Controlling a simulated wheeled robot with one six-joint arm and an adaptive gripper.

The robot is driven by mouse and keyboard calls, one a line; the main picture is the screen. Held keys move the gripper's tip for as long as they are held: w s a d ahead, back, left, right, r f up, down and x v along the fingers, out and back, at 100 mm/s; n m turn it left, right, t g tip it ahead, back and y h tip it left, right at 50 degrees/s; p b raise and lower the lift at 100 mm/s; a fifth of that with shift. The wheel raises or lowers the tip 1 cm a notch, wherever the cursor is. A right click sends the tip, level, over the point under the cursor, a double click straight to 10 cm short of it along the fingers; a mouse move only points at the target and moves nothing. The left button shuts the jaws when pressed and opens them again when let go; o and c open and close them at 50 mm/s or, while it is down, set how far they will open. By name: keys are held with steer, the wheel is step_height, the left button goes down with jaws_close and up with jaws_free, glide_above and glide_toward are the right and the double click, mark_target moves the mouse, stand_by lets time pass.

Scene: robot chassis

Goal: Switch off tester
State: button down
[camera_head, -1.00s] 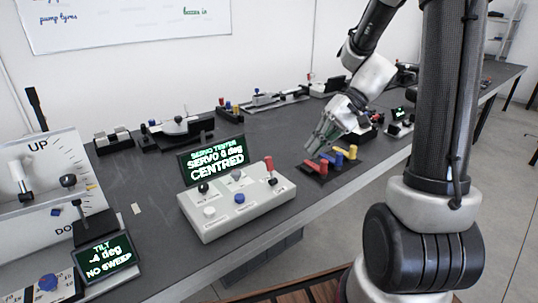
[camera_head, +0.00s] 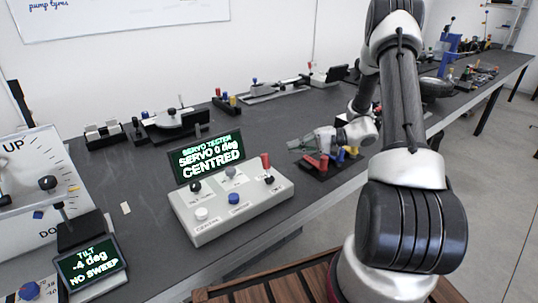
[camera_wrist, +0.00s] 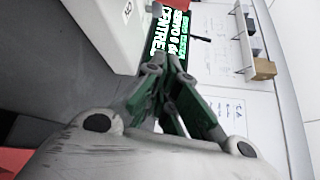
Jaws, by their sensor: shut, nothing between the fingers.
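The servo tester (camera_head: 240,208) is a light grey box on the bench with several knobs, buttons and levers on top. Its screen (camera_head: 208,158) reads "SERVO TESTER, SERVO 0 deg, CENTRED" in lit green. A red-topped lever (camera_head: 266,161) stands upright at its right end. My gripper (camera_head: 296,145) is shut and empty, just right of the tester, pointing left towards the red lever and apart from it. In the wrist view my fingertips (camera_wrist: 166,66) are together, with the lit screen (camera_wrist: 169,32) beyond and the tester's pale side (camera_wrist: 105,30) at the upper left.
A black holder with red, blue and yellow handles (camera_head: 338,156) sits under my gripper. A tilt unit with a lit screen (camera_head: 91,262) is at the left. Other small devices line the bench's back (camera_head: 275,88).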

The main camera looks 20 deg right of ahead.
mark_target(266, 161)
steer(key=shift+a, duration=0.1)
steer(key=x, duration=0.8)
steer(key=shift+a, duration=0.4)
steer(key=shift+s+a+r, duration=0.15)
steer(key=shift+s+a, duration=0.05)
steer(key=shift+s, duration=0.35)
steer(key=shift+s+a+r, duration=0.15)
steer(key=shift+s+r, duration=0.05)
steer(key=shift+s, duration=0.35)
steer(key=shift+s+r, duration=0.15)
steer(key=shift+s, duration=0.45)
steer(key=shift+s+d+r+n+t+y, duration=0.1)
steer(key=shift+s+r+n+t+y, duration=0.2)
steer(key=shift+n+y, duration=0.15)
steer(key=shift+s+d+r+n+y, duration=0.1)
steer(key=shift+s+r+n+y, duration=0.05)
steer(key=shift+s+n+y, duration=0.35)
steer(key=shift+s+d+r, duration=0.15)
steer(key=shift+s, duration=0.2)
steer(key=shift+s+d+r, duration=0.15)
steer(key=shift+s+r, duration=0.05)
steer(key=shift+s, duration=0.2)
steer(key=shift+s+d, duration=0.15)
steer(key=shift+s, duration=0.45)
